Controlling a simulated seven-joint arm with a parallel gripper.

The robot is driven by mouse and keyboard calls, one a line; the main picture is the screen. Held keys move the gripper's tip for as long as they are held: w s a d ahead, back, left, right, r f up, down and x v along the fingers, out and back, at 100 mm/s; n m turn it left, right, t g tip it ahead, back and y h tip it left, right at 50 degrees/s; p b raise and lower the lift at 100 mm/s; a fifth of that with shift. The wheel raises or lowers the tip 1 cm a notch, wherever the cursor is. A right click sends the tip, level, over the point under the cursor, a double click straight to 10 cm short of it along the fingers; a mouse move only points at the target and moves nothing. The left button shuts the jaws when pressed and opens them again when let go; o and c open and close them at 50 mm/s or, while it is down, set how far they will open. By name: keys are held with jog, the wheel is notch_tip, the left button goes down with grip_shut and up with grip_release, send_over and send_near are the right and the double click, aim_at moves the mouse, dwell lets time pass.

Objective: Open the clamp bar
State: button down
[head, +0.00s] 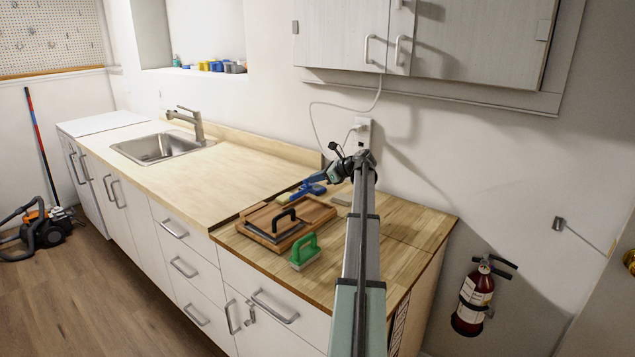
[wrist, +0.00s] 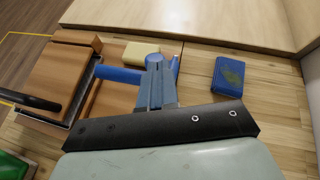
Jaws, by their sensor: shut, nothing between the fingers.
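My gripper (head: 306,189) is over the board's far right part, apart from the handle. In the wrist view its blue parts (wrist: 155,70) are together and hold nothing. They hide some of the board's right side.
A green handled tool (head: 305,252) stands in front of the board. A yellow block (wrist: 138,52) lies behind my gripper and a blue block (wrist: 228,75) to its right. The countertop's right part (head: 415,232) is clear. A cabinet (head: 430,45) hangs above.

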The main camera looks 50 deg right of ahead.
jog(key=shift+w+r+g, duration=0.75)
jog(key=shift+w+g, duration=0.05)
jog(key=shift+g, duration=0.3)
jog(key=shift+w+r+g, duration=0.35)
jog(key=shift+w+g, duration=0.2)
jog(key=shift+g, duration=0.15)
jog(key=shift+w+r, duration=0.2)
jog(key=shift+w, duration=0.2)
jog(key=shift+w+r, duration=0.35)
jog(key=shift+w, duration=0.5)
jog(key=shift+w+r+m+g, duration=0.15)
jog(key=shift+w+m+g, duration=0.15)
jog(key=shift+w, duration=0.05)
jog(key=shift+w+g, duration=0.5)
jog(key=shift+g, duration=0.1)
jog(key=shift+w, duration=1.1)
